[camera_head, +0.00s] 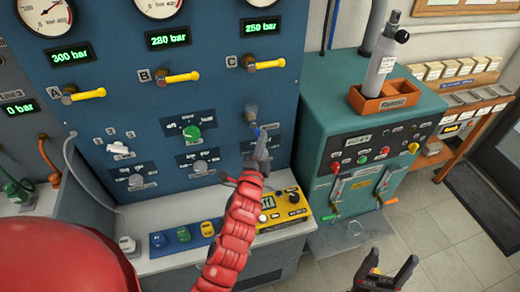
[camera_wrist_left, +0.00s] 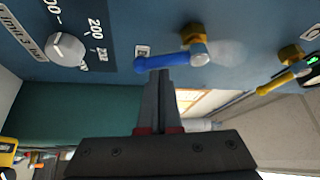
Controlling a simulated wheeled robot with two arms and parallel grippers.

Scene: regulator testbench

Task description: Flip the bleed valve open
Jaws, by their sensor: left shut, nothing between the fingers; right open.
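The bleed valve appears to be the small blue-handled valve (camera_head: 254,127) on the right part of the blue panel; its label is too small to read. In the left wrist view its blue lever (camera_wrist_left: 160,63) points left from a metal and brass body (camera_wrist_left: 196,46). My left gripper (camera_head: 263,139) is shut and empty, in front of the panel, partly covering the valve. In the left wrist view the shut fingertips (camera_wrist_left: 159,74) are right by the lever; I cannot tell whether they touch. My right gripper (camera_head: 389,267) is open and empty, low over the floor.
Yellow-handled valves A (camera_head: 84,95), B (camera_head: 178,77) and C (camera_head: 264,64) sit above on the panel. A yellow meter (camera_head: 284,210) stands on the ledge below. A teal cabinet (camera_head: 318,105) stands close at the right. The floor (camera_head: 455,240) at the right is clear.

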